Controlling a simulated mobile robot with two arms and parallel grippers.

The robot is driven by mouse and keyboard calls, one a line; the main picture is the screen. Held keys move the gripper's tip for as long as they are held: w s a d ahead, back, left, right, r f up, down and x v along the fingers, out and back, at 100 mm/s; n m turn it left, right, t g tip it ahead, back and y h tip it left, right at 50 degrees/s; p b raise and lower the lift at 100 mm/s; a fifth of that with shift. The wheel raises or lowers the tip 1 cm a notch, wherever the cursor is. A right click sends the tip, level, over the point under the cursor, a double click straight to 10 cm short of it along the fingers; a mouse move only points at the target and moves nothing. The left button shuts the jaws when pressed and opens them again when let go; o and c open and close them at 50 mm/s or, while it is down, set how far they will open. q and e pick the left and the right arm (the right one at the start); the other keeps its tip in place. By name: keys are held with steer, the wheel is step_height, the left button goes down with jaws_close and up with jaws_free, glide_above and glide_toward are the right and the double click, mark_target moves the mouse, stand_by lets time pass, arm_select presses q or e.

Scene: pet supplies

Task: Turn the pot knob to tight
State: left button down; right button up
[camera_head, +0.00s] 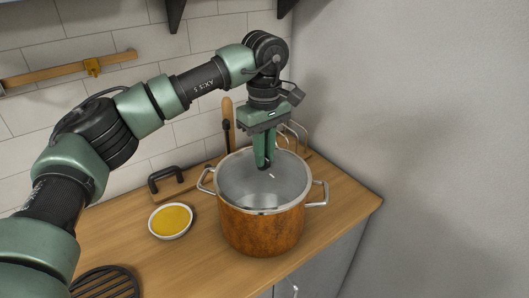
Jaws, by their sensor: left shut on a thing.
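A copper-coloured pot (262,229) with a steel rim and two side handles stands on the wooden counter. A pale, see-through-looking lid (239,183) appears to cover its top. My left gripper (264,166) points straight down over the middle of the pot top, its fingers close together. It is shut on the pot knob, which is mostly hidden by the fingers. My right gripper is not in view.
A white bowl with yellow contents (171,220) stands left of the pot. A black-handled item (166,178) lies behind it, and a dark round grate (106,283) is at the front left. A grey wall (430,150) bounds the right side.

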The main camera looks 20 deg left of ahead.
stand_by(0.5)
arm_select(q)
steer(key=c, duration=1.4)
jaws_free()
steer(key=shift+c, duration=0.2)
step_height(320, 180, up, 8)
steer(key=shift+f+b, duration=0.1)
steer(key=shift+b, duration=0.7)
steer(key=shift+f, duration=0.1)
